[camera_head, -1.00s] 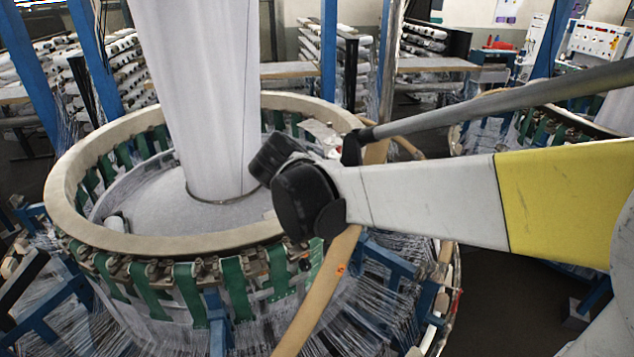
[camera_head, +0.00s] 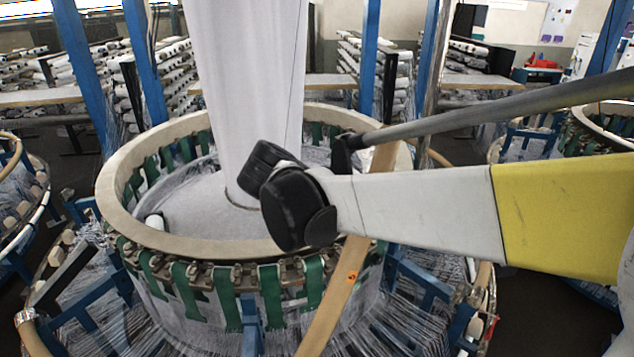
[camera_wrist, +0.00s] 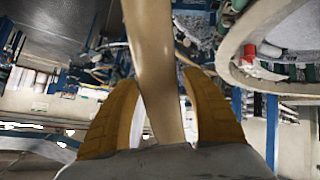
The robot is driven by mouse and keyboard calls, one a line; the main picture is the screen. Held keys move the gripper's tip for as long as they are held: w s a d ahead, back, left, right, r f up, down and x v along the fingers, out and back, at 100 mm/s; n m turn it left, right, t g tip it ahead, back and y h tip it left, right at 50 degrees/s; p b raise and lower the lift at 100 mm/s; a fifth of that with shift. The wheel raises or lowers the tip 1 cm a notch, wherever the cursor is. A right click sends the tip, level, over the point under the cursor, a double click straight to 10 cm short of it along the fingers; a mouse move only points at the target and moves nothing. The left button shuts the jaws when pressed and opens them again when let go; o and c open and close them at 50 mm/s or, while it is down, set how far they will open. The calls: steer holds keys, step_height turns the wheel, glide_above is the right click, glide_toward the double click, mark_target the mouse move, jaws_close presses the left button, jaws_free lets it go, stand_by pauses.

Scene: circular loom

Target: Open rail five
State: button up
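Rail five is a long tan rail (camera_head: 338,290) with a small orange label that seems to read 5. In the head view it slants in front of the round loom (camera_head: 110,205) and runs up behind my arm. My gripper is hidden behind my arm in that view. In the wrist view, the two yellow-brown fingers of my gripper (camera_wrist: 158,85) stand on either side of the rail (camera_wrist: 150,40), close against it near their tips. The rail runs up from my palm out of the top of that view.
Green straps hang around the loom's pale ring (camera_head: 145,235), and a white fabric tube (camera_head: 245,80) rises from its middle. Blue posts (camera_head: 370,60) stand behind. Other looms stand at the left (camera_head: 15,180) and right. Dark floor (camera_head: 540,310) shows at lower right.

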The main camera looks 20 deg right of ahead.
steer(key=shift+r, duration=0.1)
steer(key=v, duration=1.2)
